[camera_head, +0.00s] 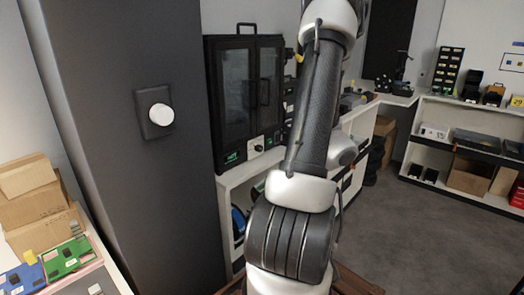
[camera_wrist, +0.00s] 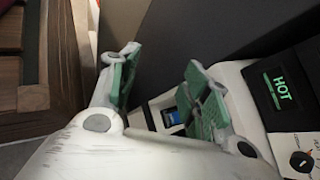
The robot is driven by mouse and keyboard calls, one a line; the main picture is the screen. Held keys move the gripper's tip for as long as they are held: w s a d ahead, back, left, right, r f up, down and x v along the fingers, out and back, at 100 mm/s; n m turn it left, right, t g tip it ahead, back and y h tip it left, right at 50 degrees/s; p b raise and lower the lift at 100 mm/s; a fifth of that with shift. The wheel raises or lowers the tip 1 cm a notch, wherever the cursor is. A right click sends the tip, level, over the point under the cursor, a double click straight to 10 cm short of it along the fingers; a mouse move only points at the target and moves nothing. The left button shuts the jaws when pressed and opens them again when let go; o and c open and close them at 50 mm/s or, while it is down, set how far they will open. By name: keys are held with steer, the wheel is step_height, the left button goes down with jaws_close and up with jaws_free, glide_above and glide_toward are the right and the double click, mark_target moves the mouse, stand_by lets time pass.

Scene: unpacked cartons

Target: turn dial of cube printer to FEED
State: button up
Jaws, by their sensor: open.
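The cube printer (camera_head: 243,85) is a black cabinet with glass doors on a white counter, left of my arm in the head view. Its lower front has a green-lit display (camera_head: 232,157) and a small round dial (camera_head: 258,148). In the wrist view the display (camera_wrist: 280,82) reads HOT, and a dark dial (camera_wrist: 302,162) sits on a pale plate at the lower right edge. The dial's setting is too small to read. My gripper (camera_wrist: 166,85) is open and empty, its green-padded fingers left of the display and apart from the dial. My gripper cannot be made out in the head view.
A dark column (camera_head: 130,200) with a white round knob (camera_head: 161,114) stands left of the printer. Cartons (camera_head: 40,215) and green and blue items lie at the left. White shelves (camera_head: 465,150) line the right wall. The grey floor (camera_head: 430,245) at right is clear.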

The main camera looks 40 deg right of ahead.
steer(key=w+d+f+m+t+h, duration=0.3)
steer(key=w+d+m+t+h, duration=0.1)
steer(key=w+d+m+t, duration=0.5)
steer(key=m+t+h, duration=0.2)
steer(key=m+h, duration=0.2)
glide_toward(261, 149)
steer(key=w+f, duration=0.1)
steer(key=shift+t, duration=0.3)
steer(key=w, duration=0.7)
steer(key=shift+w+a+r, duration=0.15)
steer(key=shift+a+r, duration=0.15)
steer(key=shift+w, duration=0.6)
steer(key=c, duration=1)
